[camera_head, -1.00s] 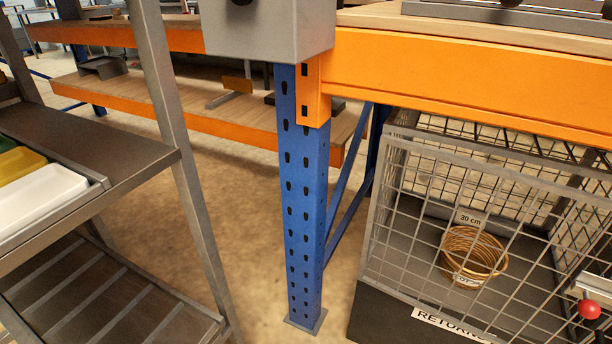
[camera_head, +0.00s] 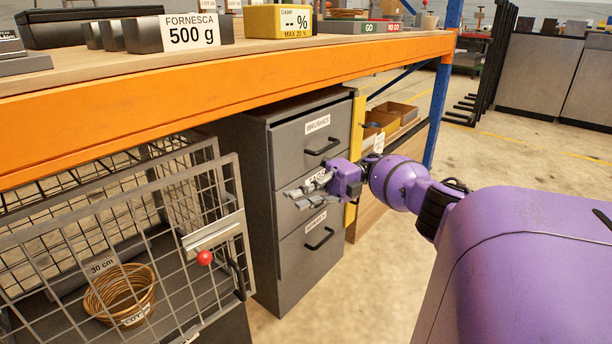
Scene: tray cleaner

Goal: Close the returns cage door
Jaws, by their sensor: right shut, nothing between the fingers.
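The returns cage door (camera_head: 92,228) is a grey wire-mesh panel at the lower left in the head view. A latch plate with a red knob (camera_head: 204,258) and a dark upright handle (camera_head: 238,279) sit at its right edge. The door appears ajar, its right edge standing out from the cage frame (camera_head: 215,150) behind. My right gripper (camera_head: 302,192) is shut and empty, right of the door and apart from it, before the drawer cabinet (camera_head: 258,180). My left gripper is out of view.
A wicker basket (camera_head: 118,292) sits inside the cage by a "30 cm" card. The orange bench beam (camera_head: 230,88) runs above the cage and cabinet. A blue post (camera_head: 438,110) stands behind my right arm. Floor is open in front of the cabinet.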

